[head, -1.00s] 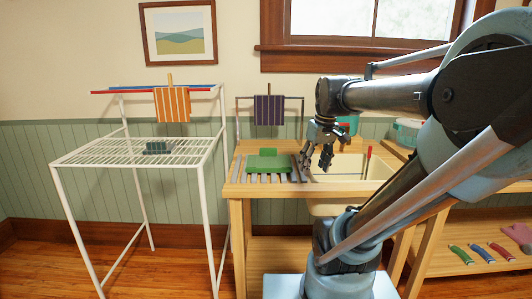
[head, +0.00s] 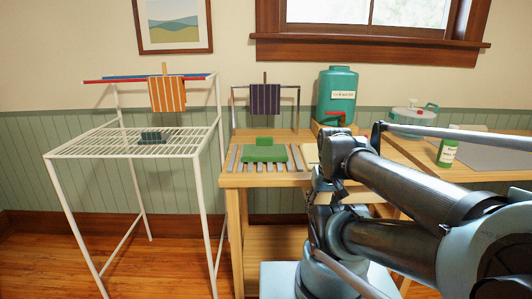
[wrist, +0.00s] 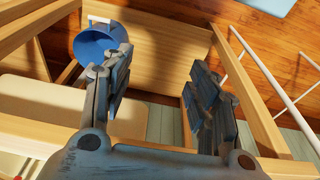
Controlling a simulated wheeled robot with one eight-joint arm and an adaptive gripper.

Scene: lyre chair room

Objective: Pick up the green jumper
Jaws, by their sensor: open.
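The green jumper (head: 278,154) appears as a flat, folded green piece with a small raised tab on top. It lies on a slatted rack on the wooden bench in the head view. My gripper (wrist: 160,75) is open and empty in the wrist view, pointing down at the bench frame. In the head view my arm is folded to the right of the jumper, and the fingers are hard to make out there. The jumper does not show in the wrist view.
A white drying rack (head: 75,150) with a small dark folded piece (head: 152,137) stands left. Striped orange (head: 167,94) and purple (head: 265,99) cloths hang behind. A green water container (head: 337,92) stands right of the jumper. A blue bucket (wrist: 98,40) shows in the wrist view.

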